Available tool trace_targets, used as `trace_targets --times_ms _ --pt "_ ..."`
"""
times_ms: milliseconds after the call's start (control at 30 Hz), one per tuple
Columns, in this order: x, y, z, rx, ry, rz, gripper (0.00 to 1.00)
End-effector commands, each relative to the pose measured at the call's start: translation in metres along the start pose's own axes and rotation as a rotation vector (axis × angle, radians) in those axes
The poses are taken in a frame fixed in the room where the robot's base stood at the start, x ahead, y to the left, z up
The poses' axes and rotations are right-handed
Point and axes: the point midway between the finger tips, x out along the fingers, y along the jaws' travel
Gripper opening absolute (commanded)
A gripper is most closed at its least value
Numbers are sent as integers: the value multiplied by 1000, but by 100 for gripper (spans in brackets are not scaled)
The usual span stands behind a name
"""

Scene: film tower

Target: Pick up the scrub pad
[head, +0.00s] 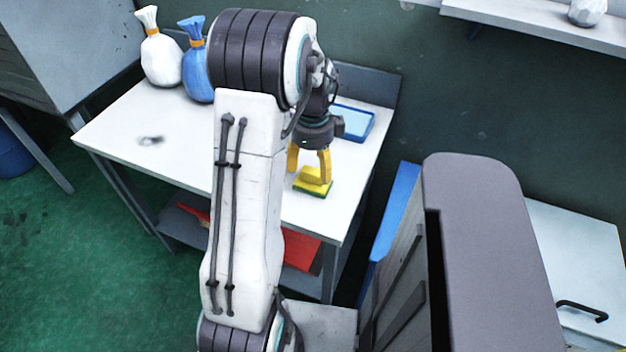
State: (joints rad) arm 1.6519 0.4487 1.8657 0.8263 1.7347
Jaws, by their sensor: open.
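The scrub pad (313,182), yellow on top with a green underside, lies on the white table (120,126) near its right side. My gripper (309,166) has yellow fingers and points down right at the pad. One finger is over or against the pad's top and the other is at its left side. The jaws are open; I cannot tell if they touch the pad. My arm hides the middle of the table.
A white sack (161,60) and a blue sack (196,72) stand at the table's back left. A blue tray (354,122) lies behind my gripper. Red items (300,250) are on the shelf below. A grey cabinet (490,240) stands close on the right.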

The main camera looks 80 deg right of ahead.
Motion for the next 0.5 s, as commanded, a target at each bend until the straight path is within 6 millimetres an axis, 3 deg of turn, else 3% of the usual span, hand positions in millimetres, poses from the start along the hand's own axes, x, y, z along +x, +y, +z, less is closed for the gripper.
trace_targets --times_ms 233,500 --pt "31 3 1 -1 1 5 67" --pt "43 3 1 -1 0 1 67"
